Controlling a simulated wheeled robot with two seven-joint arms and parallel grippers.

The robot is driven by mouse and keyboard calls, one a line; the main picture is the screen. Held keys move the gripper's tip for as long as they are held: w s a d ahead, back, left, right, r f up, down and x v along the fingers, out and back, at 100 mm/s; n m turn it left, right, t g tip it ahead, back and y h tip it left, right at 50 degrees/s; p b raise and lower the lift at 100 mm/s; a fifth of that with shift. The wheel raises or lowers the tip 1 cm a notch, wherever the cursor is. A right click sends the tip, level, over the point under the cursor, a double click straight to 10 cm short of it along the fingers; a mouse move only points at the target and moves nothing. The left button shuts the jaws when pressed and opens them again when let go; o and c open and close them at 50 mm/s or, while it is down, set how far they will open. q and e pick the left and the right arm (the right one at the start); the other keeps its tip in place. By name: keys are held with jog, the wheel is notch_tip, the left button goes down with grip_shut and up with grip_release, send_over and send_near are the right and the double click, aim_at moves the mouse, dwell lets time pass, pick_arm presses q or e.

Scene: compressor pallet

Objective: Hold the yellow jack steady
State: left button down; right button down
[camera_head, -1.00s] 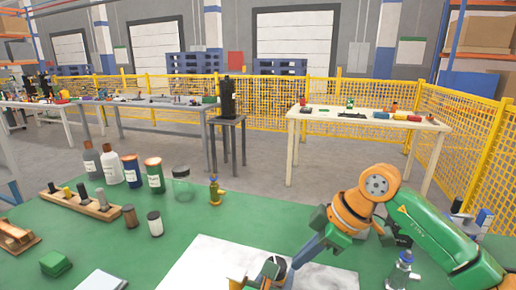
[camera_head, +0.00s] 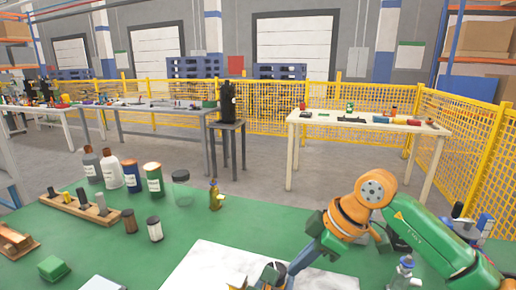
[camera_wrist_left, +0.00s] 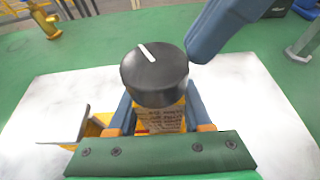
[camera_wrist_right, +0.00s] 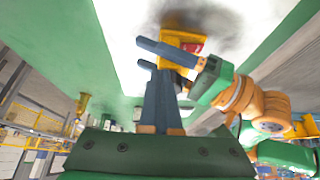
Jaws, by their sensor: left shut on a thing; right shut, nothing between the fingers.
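The yellow jack (camera_wrist_left: 160,121) stands on a white sheet, topped by a black round knob (camera_wrist_left: 156,72) with a white mark. My left gripper (camera_wrist_left: 155,118) is shut on the jack, its blue fingers on both sides of the body. My right gripper (camera_wrist_left: 200,48) is shut and empty, its tip at the knob's right edge; I cannot tell if it touches. In the head view the knob (camera_head: 272,275) is at the bottom edge and most of the jack is cut off. The right wrist view shows my shut right fingers (camera_wrist_right: 160,90) below part of the yellow jack (camera_wrist_right: 182,42).
A small yellow figure-like object (camera_head: 215,197) stands on the green table (camera_head: 200,240) behind the white sheet (camera_head: 205,268). Bottles, a glass jar (camera_head: 182,188) and a wooden rack (camera_head: 85,210) stand at left. A clear bottle (camera_head: 403,270) is at right, near my right arm.

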jog(key=shift+s, duration=0.3)
jog(key=shift+s+a, duration=0.15)
jog(key=shift+s, duration=0.25)
jog(key=shift+s+a, duration=0.2)
jog(key=shift+s, duration=0.2)
jog(key=shift+s+a, duration=0.15)
jog(key=shift+s, duration=0.05)
jog(key=shift+w+d+r, duration=0.8)
jog(key=shift+w+r, duration=0.55)
jog(key=shift+r, duration=1.9)
notch_tip(320, 180, down, 7)
jog(key=shift+r, duration=0.2)
